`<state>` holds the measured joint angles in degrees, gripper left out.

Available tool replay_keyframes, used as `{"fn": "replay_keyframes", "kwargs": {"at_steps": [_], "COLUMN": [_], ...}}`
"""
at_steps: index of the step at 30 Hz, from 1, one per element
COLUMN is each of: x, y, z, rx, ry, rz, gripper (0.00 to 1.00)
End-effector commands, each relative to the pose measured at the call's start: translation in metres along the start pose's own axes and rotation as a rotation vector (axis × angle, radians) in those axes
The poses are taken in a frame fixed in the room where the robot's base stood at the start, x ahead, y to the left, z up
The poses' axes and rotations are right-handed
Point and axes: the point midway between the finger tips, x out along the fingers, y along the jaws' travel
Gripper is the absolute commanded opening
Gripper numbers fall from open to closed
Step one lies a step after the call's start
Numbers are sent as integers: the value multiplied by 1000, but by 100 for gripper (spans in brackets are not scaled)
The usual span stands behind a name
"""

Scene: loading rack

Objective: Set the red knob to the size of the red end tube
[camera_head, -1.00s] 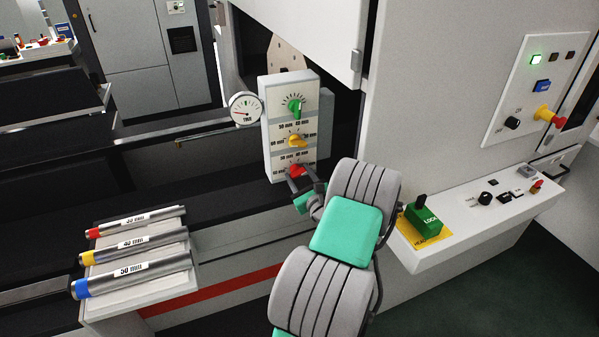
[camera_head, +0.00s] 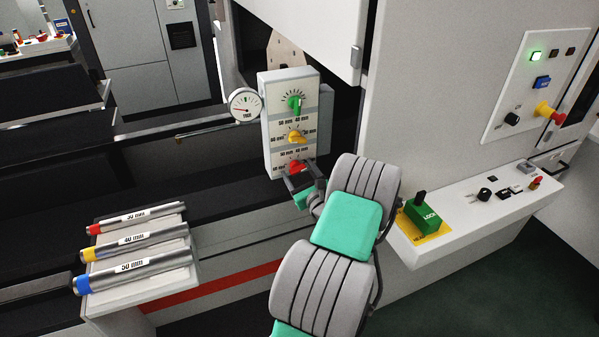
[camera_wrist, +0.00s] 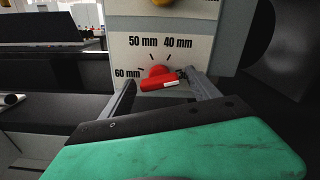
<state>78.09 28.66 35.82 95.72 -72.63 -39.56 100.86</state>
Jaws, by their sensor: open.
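The red knob (camera_head: 296,168) is the lowest of three knobs on a pale upright panel (camera_head: 272,152). Labels there read 60 mm at left, 50 mm upper left and 40 mm upper right; a finger covers the scale at right. My gripper (camera_wrist: 160,82) is open, one finger on each side of the knob; contact is unclear. My gripper (camera_head: 303,177) also shows in the head view. The red end tube (camera_head: 135,220) lies on the rack, its label apparently 30 mm.
A yellow-ended 40 mm tube (camera_head: 135,241) and a blue-ended 50 mm tube (camera_head: 135,272) lie in front of it. Above the red knob are a yellow knob (camera_head: 296,137) and a green knob (camera_head: 294,104). A gauge (camera_head: 244,105) hangs left of the panel.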

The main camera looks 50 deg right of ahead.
Motion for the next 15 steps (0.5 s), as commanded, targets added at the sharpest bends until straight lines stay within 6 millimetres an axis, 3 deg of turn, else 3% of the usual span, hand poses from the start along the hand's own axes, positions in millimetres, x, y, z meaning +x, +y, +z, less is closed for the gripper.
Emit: {"fn": "replay_keyframes", "kwargs": {"at_steps": [7,15], "x": [-8,-62], "y": [0,-1], "z": [-1,-3], "rx": [0,1], "ry": [1,2], "rz": [-1,-4], "gripper": [71,71]}}
